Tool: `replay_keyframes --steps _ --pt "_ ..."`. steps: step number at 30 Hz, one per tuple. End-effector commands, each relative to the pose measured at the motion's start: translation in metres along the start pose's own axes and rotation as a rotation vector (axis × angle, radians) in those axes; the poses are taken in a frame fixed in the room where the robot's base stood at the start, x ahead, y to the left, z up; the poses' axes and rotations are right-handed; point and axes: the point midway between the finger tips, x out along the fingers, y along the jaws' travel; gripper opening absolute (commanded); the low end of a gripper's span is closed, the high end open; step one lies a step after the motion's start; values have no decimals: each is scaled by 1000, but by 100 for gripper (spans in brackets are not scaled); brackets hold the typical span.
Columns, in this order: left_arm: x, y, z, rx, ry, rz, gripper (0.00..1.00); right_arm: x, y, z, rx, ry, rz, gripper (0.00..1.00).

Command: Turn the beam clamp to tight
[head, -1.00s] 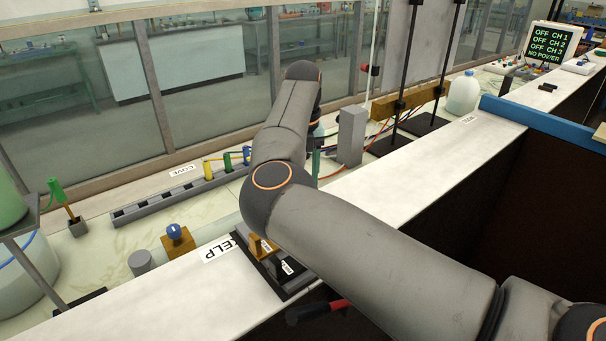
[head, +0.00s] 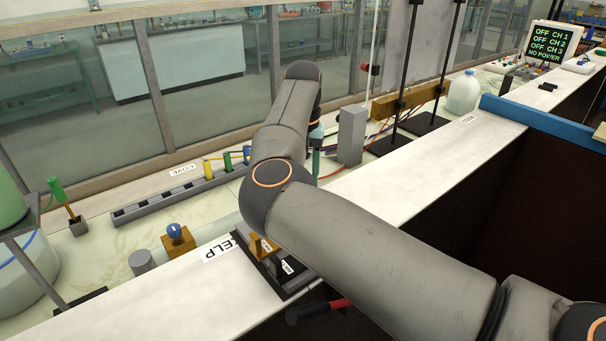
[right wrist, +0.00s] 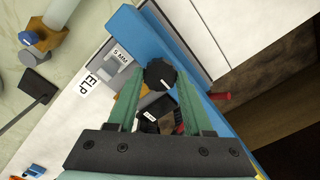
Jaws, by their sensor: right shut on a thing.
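In the right wrist view a black many-sided knob (right wrist: 160,73) sits between the green fingertips of my right gripper (right wrist: 160,70); the fingers are closed on its sides. I take it for the knob of the beam clamp, but no label on it tells me so. A blue bar (right wrist: 205,98) runs beside and behind it, and a grey piece marked "5 MM" (right wrist: 117,64) lies to its left. In the head view my right arm hides the knob; a teal bit of the right gripper (head: 316,160) shows past the arm. My left gripper is not in view.
The white ledge (head: 150,304) bears a KELP label and a dark base with small labelled tabs (head: 273,270). A blue-knobbed brass block (head: 177,238), a grey rail (head: 180,200), a grey box (head: 351,136) and a bottle (head: 463,92) stand beyond. The screen (head: 550,45) reads "NO POWER".

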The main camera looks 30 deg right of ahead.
Motion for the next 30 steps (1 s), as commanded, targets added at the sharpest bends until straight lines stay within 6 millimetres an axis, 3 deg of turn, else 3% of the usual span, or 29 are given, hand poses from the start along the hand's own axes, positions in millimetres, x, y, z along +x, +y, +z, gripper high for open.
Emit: replay_keyframes --steps 1,2,9,20,23,30 --pt "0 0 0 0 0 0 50 -2 0 1 3 -5 1 0" --pt "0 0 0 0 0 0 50 -2 0 1 3 -5 1 52" --pt "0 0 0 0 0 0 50 -1 0 1 2 -3 1 79" --pt "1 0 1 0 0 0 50 -6 0 1 0 -2 1 81" --pt "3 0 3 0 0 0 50 -19 0 1 0 -5 2 81" --pt "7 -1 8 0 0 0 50 -72 0 1 0 -6 4 81"
